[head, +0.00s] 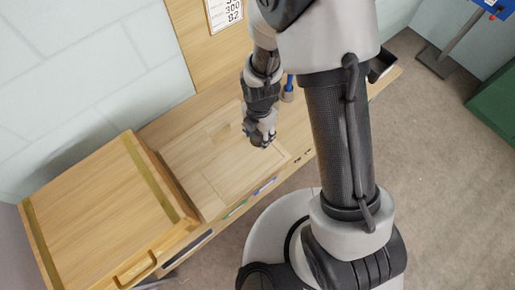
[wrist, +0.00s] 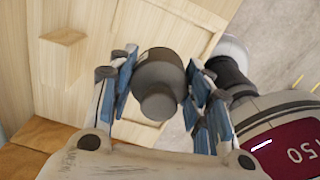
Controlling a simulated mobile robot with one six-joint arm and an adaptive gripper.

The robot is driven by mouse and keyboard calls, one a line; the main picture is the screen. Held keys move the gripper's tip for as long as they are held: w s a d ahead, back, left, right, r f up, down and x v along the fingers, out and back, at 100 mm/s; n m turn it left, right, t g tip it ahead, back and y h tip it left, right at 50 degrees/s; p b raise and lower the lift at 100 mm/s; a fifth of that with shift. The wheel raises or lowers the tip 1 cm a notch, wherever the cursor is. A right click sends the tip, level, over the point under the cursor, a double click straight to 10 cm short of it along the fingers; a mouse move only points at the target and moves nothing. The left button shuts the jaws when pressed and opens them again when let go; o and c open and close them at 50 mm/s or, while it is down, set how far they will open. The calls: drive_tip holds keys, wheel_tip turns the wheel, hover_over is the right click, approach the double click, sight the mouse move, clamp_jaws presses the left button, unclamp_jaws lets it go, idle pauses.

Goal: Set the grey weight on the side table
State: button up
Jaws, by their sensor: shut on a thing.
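My gripper (wrist: 160,100) is shut on the grey weight (wrist: 160,78), a dark grey cylinder with a narrower knob. The blue-padded fingers hold it from both sides in the wrist view. In the head view my gripper (head: 262,138) is over the pale wooden panel on the bench, near its front edge; the weight cannot be made out clearly there. Whether the weight touches any surface cannot be told. No surface is clearly marked as the side table.
The wooden bench (head: 188,118) runs along the wall, with a raised wooden box (head: 100,205) at its left. A blue-handled tool (head: 289,88) stands behind my gripper. A wooden block (wrist: 62,50) shows in the wrist view. A green box (head: 495,105) stands at far right.

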sight(259, 151)
wheel_tip(259, 151, down, 10)
drive_tip(key=shift+r+b, duration=0.2)
drive_tip(key=shift+b, duration=0.8)
drive_tip(key=shift+f, duration=0.2)
drive_tip(key=o, duration=1.5)
drive_tip(key=shift+c, duration=0.2)
drive_tip(key=shift+r, duration=0.1)
